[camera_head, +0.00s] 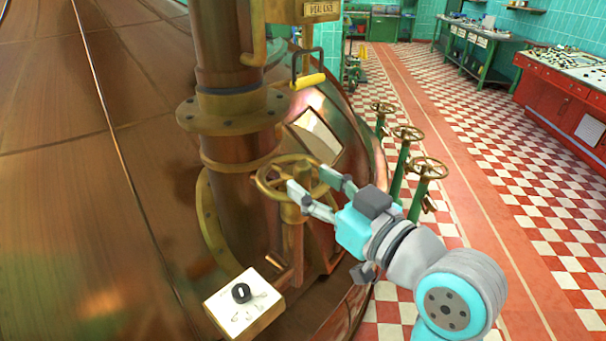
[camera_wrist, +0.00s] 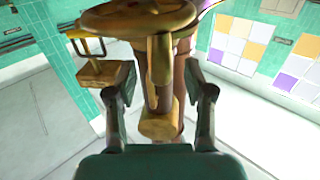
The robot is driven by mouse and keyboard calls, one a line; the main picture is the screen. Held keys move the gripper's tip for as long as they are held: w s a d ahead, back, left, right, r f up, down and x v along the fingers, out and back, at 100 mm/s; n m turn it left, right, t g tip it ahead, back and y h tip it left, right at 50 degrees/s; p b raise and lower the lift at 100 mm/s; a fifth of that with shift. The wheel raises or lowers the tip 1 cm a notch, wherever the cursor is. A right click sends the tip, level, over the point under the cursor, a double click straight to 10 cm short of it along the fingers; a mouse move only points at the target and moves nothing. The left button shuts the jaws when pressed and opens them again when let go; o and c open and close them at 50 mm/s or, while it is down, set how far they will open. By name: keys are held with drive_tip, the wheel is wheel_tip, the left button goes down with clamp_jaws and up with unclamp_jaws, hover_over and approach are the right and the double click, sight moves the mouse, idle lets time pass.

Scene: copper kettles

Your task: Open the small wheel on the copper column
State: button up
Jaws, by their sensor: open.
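The small brass wheel (camera_head: 268,182) sits on an upright brass stem beside the copper column (camera_head: 232,150) in the head view. In the wrist view the wheel (camera_wrist: 135,22) fills the top of the picture, with its stem below it. My gripper (camera_head: 306,188) is open at the right side of the wheel, its fingers pointing left toward the stem. In the wrist view the fingers (camera_wrist: 163,90) stand apart on either side of the stem, with gaps showing. I cannot tell whether either finger touches the wheel. Part of the wheel's near rim is hidden by my fingers in the head view.
A white box with a black knob (camera_head: 241,293) stands below the wheel. A yellow-handled lever (camera_head: 308,81) hangs above. Several green posts with brass wheels (camera_head: 407,133) stand behind my arm. The big copper kettle (camera_head: 70,180) fills the left.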

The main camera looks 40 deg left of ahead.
sight(308, 180)
drive_tip(key=shift+x, duration=1.65)
clamp_jaws()
